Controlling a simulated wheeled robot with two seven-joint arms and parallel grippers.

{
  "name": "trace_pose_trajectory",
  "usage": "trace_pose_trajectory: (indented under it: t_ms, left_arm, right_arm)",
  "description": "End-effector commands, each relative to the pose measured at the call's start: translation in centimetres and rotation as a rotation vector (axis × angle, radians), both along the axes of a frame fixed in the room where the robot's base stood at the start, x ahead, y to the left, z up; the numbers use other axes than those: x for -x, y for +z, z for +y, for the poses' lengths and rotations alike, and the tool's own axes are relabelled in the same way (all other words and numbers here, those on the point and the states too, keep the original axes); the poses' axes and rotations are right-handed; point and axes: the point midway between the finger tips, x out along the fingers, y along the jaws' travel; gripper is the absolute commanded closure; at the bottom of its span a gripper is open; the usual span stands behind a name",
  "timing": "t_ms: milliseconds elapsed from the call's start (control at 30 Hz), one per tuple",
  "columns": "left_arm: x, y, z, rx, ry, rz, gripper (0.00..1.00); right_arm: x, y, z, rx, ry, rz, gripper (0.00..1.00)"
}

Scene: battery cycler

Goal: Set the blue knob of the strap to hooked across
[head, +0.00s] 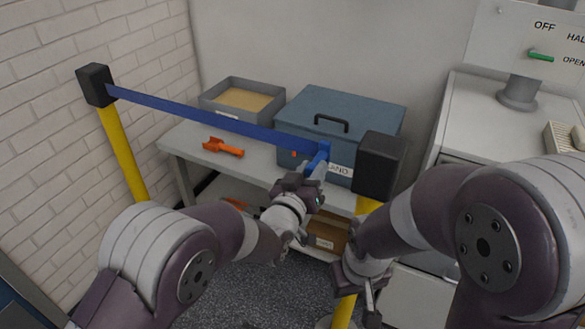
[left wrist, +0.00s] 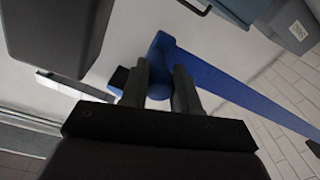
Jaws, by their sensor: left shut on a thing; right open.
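The blue strap (head: 215,118) runs taut from the black head (head: 95,85) of the left yellow post toward the right post. Its blue end knob (head: 317,160) is between the fingers of my left gripper (head: 318,168), which is shut on it. The left wrist view shows the knob (left wrist: 158,91) between both fingertips, with the strap (left wrist: 235,87) leading off to the right. The right post's black head (head: 380,163) is just right of the strap end, with a visible gap. My right gripper (head: 371,298) is open and empty, low in front of the right post.
A grey table (head: 185,145) behind the strap holds a blue lidded box (head: 340,110), a grey tray (head: 215,105) and an orange tool (head: 222,147). A cardboard box (head: 325,236) is below. A white cabinet (head: 480,120) stands at right, a brick wall (head: 45,160) at left.

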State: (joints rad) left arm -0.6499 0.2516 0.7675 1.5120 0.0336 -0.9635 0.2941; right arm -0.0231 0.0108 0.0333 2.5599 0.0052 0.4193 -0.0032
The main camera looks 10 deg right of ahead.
Motion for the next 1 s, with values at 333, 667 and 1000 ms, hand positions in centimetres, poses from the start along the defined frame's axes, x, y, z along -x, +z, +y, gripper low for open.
trace_pose_trajectory:
  t_ms: [333,667,1000]
  left_arm:
    - [1.03,-1.04,-0.96,-0.014,0.001,0.018,1.00]
    - [1.01,-1.04,-0.95,-0.014,0.000,0.018,0.44]
    - [0.91,-0.35,-1.05,-0.005,-0.001,0.007,0.44]
  right_arm:
    - [0.00,-0.34,0.00,0.000,0.000,0.000,0.45]
    - [0.00,-0.33,0.00,0.000,0.000,0.000,0.45]
    - [0.01,-0.28,0.00,0.000,0.000,0.000,0.45]
